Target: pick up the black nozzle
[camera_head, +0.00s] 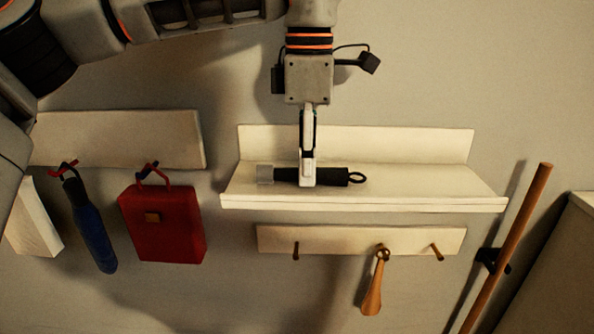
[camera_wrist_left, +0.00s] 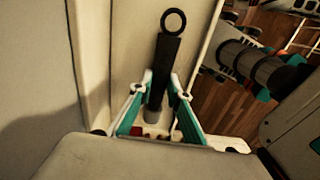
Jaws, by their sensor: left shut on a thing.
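The black nozzle (camera_head: 330,177) lies on its side along the white wall shelf (camera_head: 400,183). It has a ring at its right end and a grey end piece at its left. My left gripper (camera_head: 308,178) reaches down from above and is shut on the middle of the nozzle. In the left wrist view the nozzle (camera_wrist_left: 164,62) runs between the two fingers (camera_wrist_left: 158,100), its ring pointing up in the picture. Whether the nozzle touches the shelf or is slightly lifted, I cannot tell. My right gripper is not in view.
Below the shelf is a peg rail (camera_head: 340,240) with a wooden-handled tool (camera_head: 373,290). At left a blue item (camera_head: 92,235) and a red case (camera_head: 165,222) hang from hooks. A wooden pole (camera_head: 510,245) leans at right. The shelf's right part is bare.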

